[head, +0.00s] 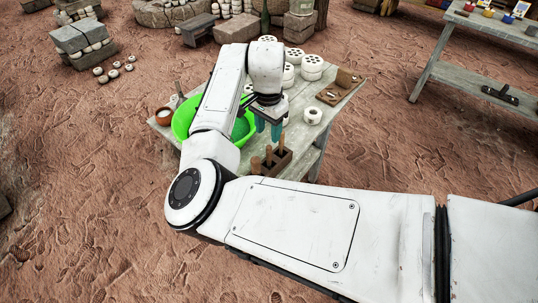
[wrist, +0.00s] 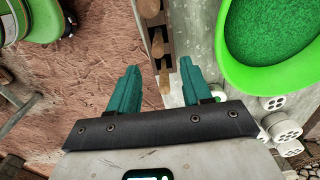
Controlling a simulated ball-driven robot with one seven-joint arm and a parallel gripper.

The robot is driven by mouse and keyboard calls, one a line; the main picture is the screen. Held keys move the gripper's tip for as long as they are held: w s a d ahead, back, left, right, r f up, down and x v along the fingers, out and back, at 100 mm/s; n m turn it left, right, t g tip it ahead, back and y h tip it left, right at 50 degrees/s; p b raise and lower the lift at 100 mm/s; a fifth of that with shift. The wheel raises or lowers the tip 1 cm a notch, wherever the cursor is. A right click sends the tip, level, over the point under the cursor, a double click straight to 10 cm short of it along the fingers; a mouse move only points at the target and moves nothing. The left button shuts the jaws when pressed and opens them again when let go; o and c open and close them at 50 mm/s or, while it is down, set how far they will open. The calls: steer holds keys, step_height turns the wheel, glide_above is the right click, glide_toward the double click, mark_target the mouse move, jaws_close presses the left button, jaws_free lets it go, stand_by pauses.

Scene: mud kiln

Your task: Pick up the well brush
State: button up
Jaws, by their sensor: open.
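A dark wooden holder (head: 277,167) stands on the near part of the grey table, with three upright wooden handles in it. The far handle (head: 283,140), the middle handle (head: 268,155) and the near handle (head: 256,165) show in the head view. I cannot tell which belongs to the well brush; their lower ends are hidden. My gripper (head: 268,128) is open, its teal fingers pointing down just above the holder's far end. In the wrist view, one handle (wrist: 163,80) shows in the gap between the open fingers (wrist: 159,68), apart from both.
A bright green basin (head: 181,128) stands left of the holder, partly behind my arm. Several white perforated cylinders (head: 311,68), a white ring (head: 312,115) and a small wooden tray (head: 327,98) are behind and to the right. A terracotta cup (head: 164,117) is at the table's left edge.

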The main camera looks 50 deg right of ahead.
mark_target(269, 145)
steer(key=shift+s+f+p, duration=0.15)
steer(key=shift+f+p, duration=0.4)
steer(key=shift+f, duration=3.8)
jaws_close()
